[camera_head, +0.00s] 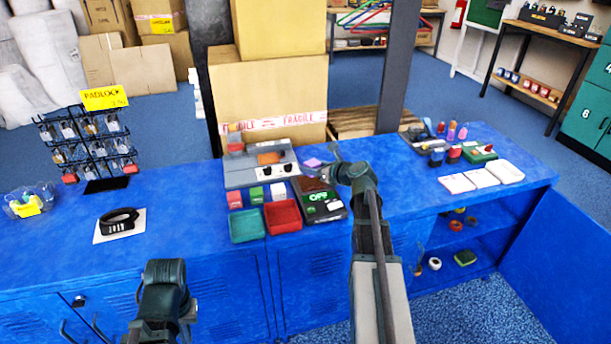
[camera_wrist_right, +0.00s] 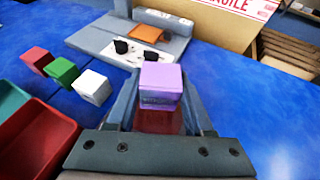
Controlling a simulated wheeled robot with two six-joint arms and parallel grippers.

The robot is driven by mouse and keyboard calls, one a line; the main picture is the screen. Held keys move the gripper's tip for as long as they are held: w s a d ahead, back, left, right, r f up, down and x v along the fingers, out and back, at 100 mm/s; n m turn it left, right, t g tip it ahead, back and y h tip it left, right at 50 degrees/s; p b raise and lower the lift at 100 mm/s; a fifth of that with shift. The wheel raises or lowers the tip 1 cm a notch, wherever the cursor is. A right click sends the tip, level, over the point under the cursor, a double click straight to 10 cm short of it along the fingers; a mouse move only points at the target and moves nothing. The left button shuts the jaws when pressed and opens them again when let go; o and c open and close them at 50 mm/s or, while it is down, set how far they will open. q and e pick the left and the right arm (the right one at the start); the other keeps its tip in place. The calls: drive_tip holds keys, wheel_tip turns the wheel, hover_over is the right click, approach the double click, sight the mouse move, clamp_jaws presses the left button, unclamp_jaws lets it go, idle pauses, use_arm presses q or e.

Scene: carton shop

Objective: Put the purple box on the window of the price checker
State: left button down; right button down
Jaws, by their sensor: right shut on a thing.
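The purple box (camera_wrist_right: 160,77) is between the fingers of my right gripper (camera_wrist_right: 165,105), which is shut on it. In the head view the box (camera_head: 312,162) shows just left of my right gripper (camera_head: 325,168). The price checker (camera_head: 328,213) is a dark device with a green-lettered display and a dark red window (camera_head: 309,184). The window (camera_wrist_right: 160,122) shows behind the box in the right wrist view. I cannot tell whether the box touches it. My left gripper (camera_head: 82,328) is low at the left, in front of the counter, with its fingers apart and empty.
A grey device with an orange patch (camera_head: 270,158) stands behind. Red, green and white boxes (camera_head: 256,195) and teal and red trays (camera_head: 247,226) are left of the checker. A padlock rack (camera_head: 85,145) stands at left, cartons (camera_head: 270,95) behind. The counter's right middle is clear.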

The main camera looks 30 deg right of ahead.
sight(312, 182)
drive_tip(key=shift+f+b, duration=1.75)
drive_tip(key=shift+f, duration=0.15)
drive_tip(key=shift+c, duration=1.4)
unclamp_jaws()
drive_tip(key=shift+r, duration=0.35)
drive_tip(key=p+v, duration=0.4)
drive_tip(key=v, duration=0.6)
drive_tip(key=shift+s, duration=0.3)
drive_tip(key=shift+s+d+r+p, duration=0.2)
drive_tip(key=shift+s+p, duration=0.1)
drive_tip(key=shift+s, duration=0.35)
